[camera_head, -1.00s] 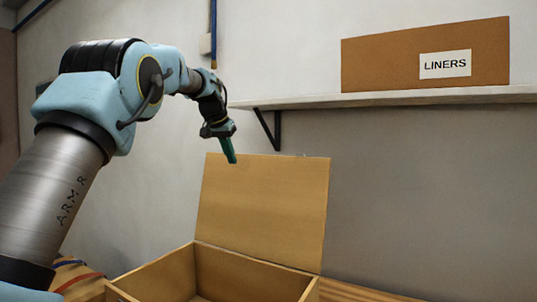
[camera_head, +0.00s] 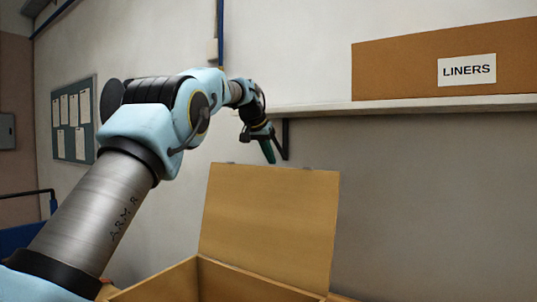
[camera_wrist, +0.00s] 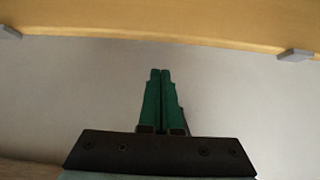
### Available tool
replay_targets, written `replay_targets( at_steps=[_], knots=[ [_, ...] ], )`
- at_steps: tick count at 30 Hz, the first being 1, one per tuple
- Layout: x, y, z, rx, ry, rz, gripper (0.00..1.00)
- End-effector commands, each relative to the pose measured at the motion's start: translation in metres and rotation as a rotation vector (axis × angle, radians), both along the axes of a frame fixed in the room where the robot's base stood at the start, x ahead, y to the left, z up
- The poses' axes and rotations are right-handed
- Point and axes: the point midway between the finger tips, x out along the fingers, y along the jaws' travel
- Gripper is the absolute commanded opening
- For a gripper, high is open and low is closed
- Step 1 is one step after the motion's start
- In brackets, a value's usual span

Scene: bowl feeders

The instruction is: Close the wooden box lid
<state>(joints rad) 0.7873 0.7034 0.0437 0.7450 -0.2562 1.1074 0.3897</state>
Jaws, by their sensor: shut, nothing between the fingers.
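The wooden box (camera_head: 160,284) stands at the bottom of the head view, partly cut off by the frame. Its lid (camera_head: 268,225) is open, standing upright at the back of the box. My gripper (camera_head: 269,158) points downward at the lid's top edge, near its middle. Its green fingers are shut and empty. In the wrist view the fingers (camera_wrist: 160,75) are together against a grey background, and the lid's edge (camera_wrist: 160,22) with two grey tabs crosses the top. The fingers look apart from the lid, but their exact depth relative to it is unclear.
A shelf (camera_head: 400,104) on the wall holds a cardboard box labelled LINERS (camera_head: 400,72), right of my gripper. A shelf bracket (camera_head: 285,140) is behind the gripper. A notice board (camera_head: 73,122) hangs at left. Wall to the right of the lid is clear.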

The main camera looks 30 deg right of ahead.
Motion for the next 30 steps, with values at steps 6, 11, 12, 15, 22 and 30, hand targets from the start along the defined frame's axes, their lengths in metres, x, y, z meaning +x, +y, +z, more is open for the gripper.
replay_targets(
  at_steps=[6,11,12,15,22,30],
  knots=[
    [0.012,-0.022,-0.032,0.003,0.001,0.001,0.00],
    [0.018,-0.036,-0.054,0.003,0.001,0.000,0.00],
    [0.016,-0.030,-0.051,-0.001,-0.001,0.001,0.00],
    [0.012,-0.022,-0.051,0.000,-0.001,0.002,0.00],
    [0.003,-0.006,-0.050,0.000,0.000,0.001,0.00],
    [0.000,0.002,-0.051,0.001,-0.001,0.001,0.00]
  ],
)
